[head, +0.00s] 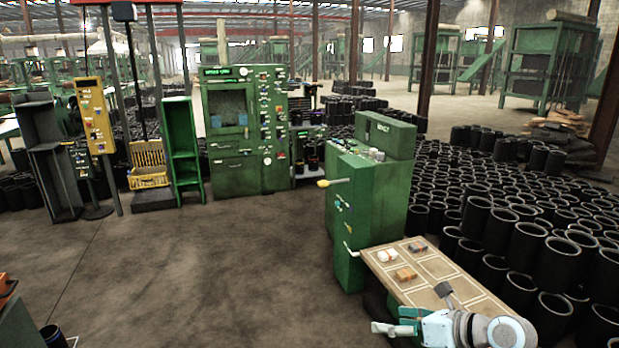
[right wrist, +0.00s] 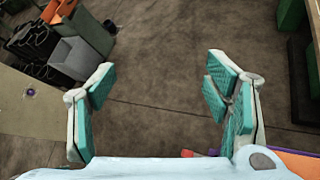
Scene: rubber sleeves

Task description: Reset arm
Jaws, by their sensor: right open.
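My right gripper (head: 412,312) shows at the lower right of the head view, beside the near end of a wooden-topped table. In the right wrist view my right gripper (right wrist: 160,82) is open, with teal pads wide apart and nothing between them. Bare floor shows beyond the fingers. My left gripper is not in view.
The wooden table (head: 432,277) carries a few small blocks and stands by a green cabinet (head: 372,210). Many black rubber sleeves (head: 484,216) stand at the right. A green machine (head: 245,130) is at the back. The middle floor (head: 210,270) is clear.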

